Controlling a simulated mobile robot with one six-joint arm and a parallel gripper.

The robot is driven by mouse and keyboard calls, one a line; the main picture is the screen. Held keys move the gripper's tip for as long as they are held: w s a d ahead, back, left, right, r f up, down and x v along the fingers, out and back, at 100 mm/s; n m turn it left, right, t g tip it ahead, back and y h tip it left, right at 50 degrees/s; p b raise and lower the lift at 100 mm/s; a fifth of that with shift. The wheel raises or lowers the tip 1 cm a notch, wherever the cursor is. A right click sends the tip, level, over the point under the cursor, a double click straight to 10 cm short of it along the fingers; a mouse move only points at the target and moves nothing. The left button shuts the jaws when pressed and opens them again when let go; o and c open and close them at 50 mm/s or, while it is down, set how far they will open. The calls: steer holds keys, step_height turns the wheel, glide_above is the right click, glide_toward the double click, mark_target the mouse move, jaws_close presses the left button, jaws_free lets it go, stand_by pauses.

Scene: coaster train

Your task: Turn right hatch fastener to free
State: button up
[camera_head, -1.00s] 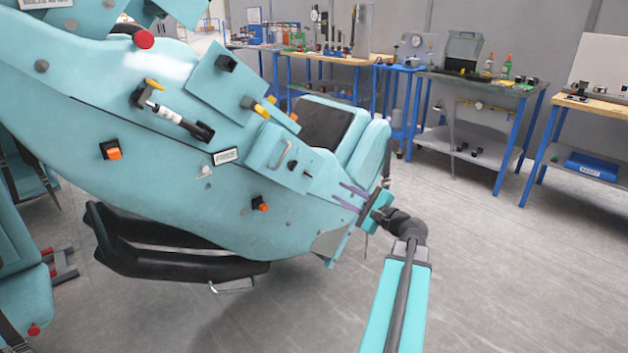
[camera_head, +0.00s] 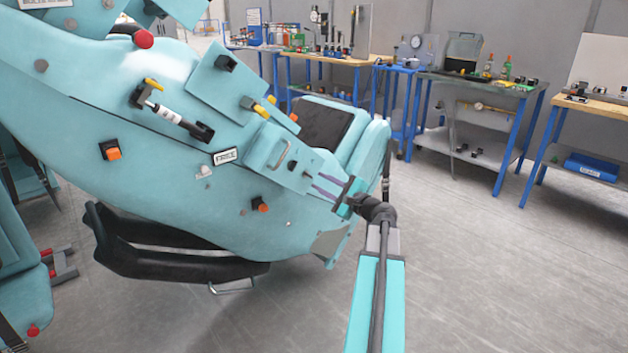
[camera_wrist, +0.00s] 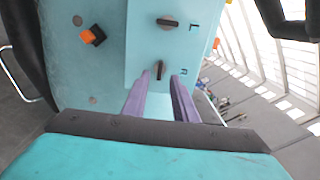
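The hatch (camera_head: 268,150) is a light-blue panel with a handle on the side of the teal coaster car. In the wrist view, two dark fasteners sit on it. The left fastener (camera_wrist: 167,22), by an L-like mark, has its bar lying sideways. The right fastener (camera_wrist: 159,70), by a mark that looks like R, has its bar pointing up and down. My gripper (camera_wrist: 160,78) is open, its two purple fingers on either side just below the right fastener. I cannot tell whether they touch it. In the head view my gripper (camera_head: 314,182) is at the hatch's lower right end.
A FREE label (camera_head: 227,156) is left of the hatch. An orange-and-black knob (camera_head: 261,204) sticks out below it. A black bumper-like part (camera_head: 170,250) hangs under the car. Workbenches (camera_head: 470,85) stand behind; the floor at right is clear.

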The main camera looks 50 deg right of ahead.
mark_target(310, 176)
steer(key=shift+w+d, duration=0.15)
steer(key=shift+w, duration=2.05)
jaws_close()
